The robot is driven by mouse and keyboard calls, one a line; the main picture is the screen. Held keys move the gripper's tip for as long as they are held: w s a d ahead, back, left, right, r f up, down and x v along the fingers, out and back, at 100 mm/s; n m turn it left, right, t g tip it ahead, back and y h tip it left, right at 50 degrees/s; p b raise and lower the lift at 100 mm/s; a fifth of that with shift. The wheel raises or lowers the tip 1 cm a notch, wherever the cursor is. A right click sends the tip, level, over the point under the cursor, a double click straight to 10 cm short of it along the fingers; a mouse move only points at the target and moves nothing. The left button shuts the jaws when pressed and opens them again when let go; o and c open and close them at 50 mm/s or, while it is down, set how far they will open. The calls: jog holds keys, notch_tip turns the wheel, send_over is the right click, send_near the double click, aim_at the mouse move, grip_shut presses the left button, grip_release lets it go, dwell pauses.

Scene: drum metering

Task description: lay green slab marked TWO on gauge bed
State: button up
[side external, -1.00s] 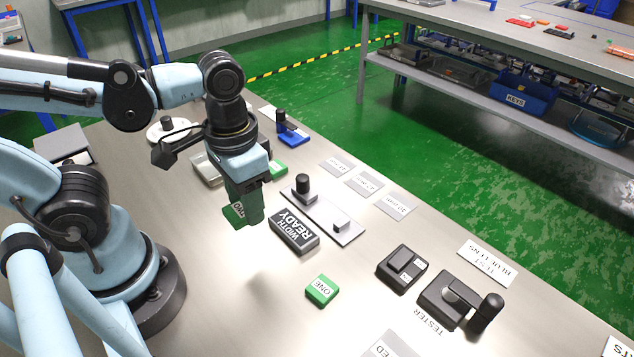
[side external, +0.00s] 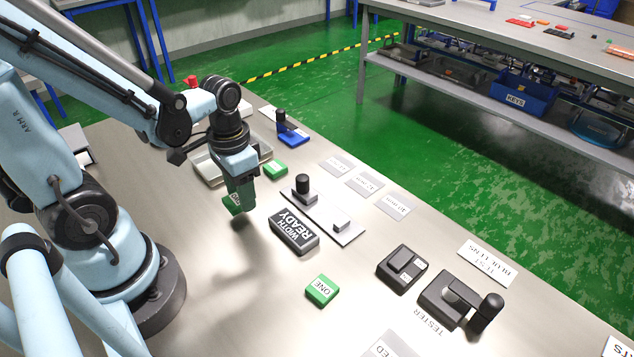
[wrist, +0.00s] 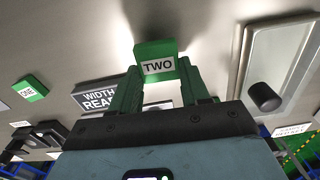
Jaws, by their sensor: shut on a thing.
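The green slab marked TWO (wrist: 155,52) is held between the green fingers of my gripper (wrist: 158,82), its label facing the wrist camera. In the side external view the slab (side external: 233,204) hangs at the tip of my gripper (side external: 240,192), apparently above the table, with a shadow below it. My gripper is shut on the slab. The gauge bed, a grey plate (side external: 322,218) with a black knob and a small block, lies to the right of my gripper, behind the WIDTH READY box (side external: 293,232). No slab shows on the bare part of the plate.
A green slab marked ONE (side external: 321,291) lies at the front. Another green piece (side external: 275,169) lies near the pale tray (side external: 207,172). A blue fixture (side external: 293,134), grey label plates (side external: 365,183), a black box (side external: 402,268) and the tester (side external: 447,299) stand around. Table between my gripper and slab ONE is clear.

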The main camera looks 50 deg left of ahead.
jog(key=shift+f, duration=1.3)
jog(key=shift+f, duration=0.25)
jog(key=o, duration=1)
jog(key=shift+r, duration=0.2)
jog(key=shift+w+r, duration=0.1)
jog(key=shift+r, duration=5.75)
jog(key=shift+o, duration=0.6)
jog(key=w+d+r+t, duration=0.1)
jog(key=w+d+t, duration=0.3)
jog(key=t, duration=0.3)
jog(key=shift+w+d+r+n, duration=0.15)
jog(key=shift+w+r+n, duration=0.2)
jog(key=shift+w, duration=0.35)
